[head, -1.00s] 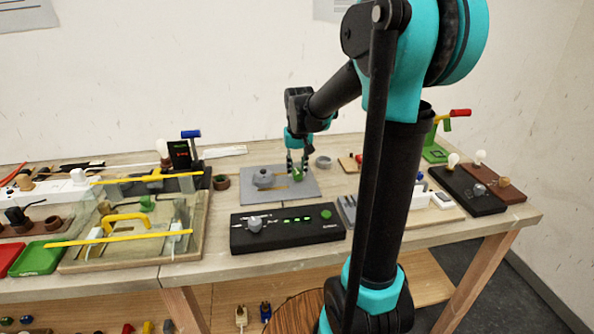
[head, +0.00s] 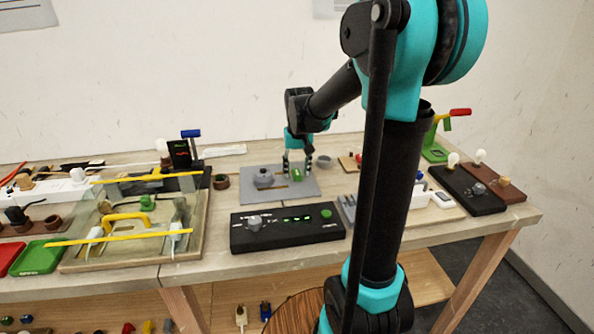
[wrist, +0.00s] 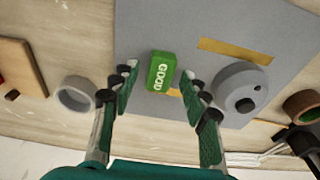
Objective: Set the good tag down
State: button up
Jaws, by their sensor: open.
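The good tag (wrist: 160,71) is a small green block with the word GOOD in white. It lies on the grey mat (wrist: 138,30) and also shows in the head view (head: 297,174). My gripper (wrist: 158,92) is open, with one finger on each side of the tag and a gap to it on both sides. In the head view my gripper (head: 297,172) is low over the right part of the mat.
A round grey knobbed object (wrist: 239,88) sits on the mat beside a yellow strip (wrist: 235,50). A grey ring (wrist: 75,94) stands off the mat. A black control box (head: 287,228) lies in front of the mat. A brown ring (head: 221,182) is at the left.

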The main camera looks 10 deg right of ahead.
aim_at(298, 176)
notch_tip(298, 176, up, 12)
jog(key=s, duration=0.1)
jog(key=shift+s, duration=0.4)
jog(key=shift+s+f, duration=0.1)
jog(key=shift+f, duration=0.05)
